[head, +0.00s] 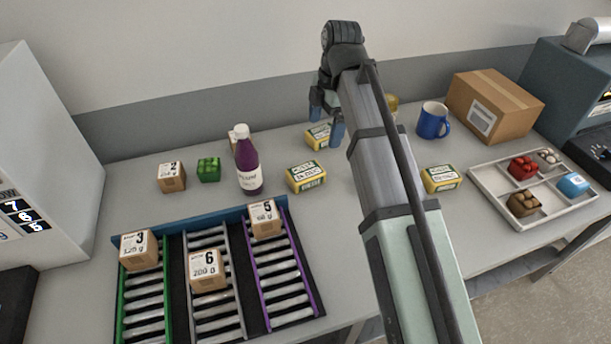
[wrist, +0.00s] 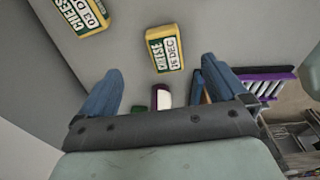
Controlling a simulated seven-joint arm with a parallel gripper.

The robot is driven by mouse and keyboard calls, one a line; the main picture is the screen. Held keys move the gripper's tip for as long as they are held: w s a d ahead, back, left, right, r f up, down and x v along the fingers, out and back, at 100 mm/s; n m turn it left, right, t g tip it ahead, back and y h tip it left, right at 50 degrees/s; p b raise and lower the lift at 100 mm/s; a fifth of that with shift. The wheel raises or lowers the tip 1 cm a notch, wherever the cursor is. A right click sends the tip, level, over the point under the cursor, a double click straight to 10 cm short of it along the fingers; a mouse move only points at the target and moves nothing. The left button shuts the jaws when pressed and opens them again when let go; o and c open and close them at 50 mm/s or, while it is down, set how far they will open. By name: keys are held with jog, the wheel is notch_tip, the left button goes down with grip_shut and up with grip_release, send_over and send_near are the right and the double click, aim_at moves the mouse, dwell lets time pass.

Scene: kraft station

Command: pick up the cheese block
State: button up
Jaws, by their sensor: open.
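Several yellow-and-green cheese blocks lie on the grey table. In the head view one (head: 307,176) is right of the purple bottle, one (head: 318,136) is farther back beside my gripper, and one (head: 440,179) is right of my arm. My gripper (head: 327,122) is open and empty, above the table near the back block, which it partly overlaps in the picture. In the wrist view one cheese block (wrist: 166,49) lies beyond the gap between my blue fingers (wrist: 160,82). Another (wrist: 82,14) is cut off at the top edge.
A purple bottle (head: 248,168), a green box (head: 208,169) and a carton (head: 172,177) stand left of the blocks. Roller lanes (head: 212,322) hold cartons in front. A blue mug (head: 433,121), large cardboard box (head: 500,100) and divided tray (head: 487,197) are right.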

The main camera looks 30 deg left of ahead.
aim_at(305, 170)
jog(key=shift+n, duration=0.4)
jog(key=s+a+f, duration=0.1)
jog(key=f, duration=0.1)
jog(key=s+a+f, duration=0.1)
jog(key=f, duration=0.2)
jog(key=s+f, duration=0.1)
jog(key=f, duration=0.2)
jog(key=shift+s+a+f, duration=0.2)
jog(key=shift+s+a, duration=0.05)
jog(key=shift+a, duration=0.15)
jog(key=shift+s+a+f, duration=0.1)
jog(key=shift+s+f, duration=0.1)
jog(key=shift+f, duration=1.15)
jog(key=shift+s+f, duration=0.2)
jog(key=shift+f, duration=1.1)
jog(key=shift+c, duration=0.5)
jog(key=c, duration=1.1)
jog(key=shift+r, duration=0.15)
notch_tip(305, 170, up, 10)
jog(key=shift+f, duration=0.1)
jog(key=shift+c, duration=0.2)
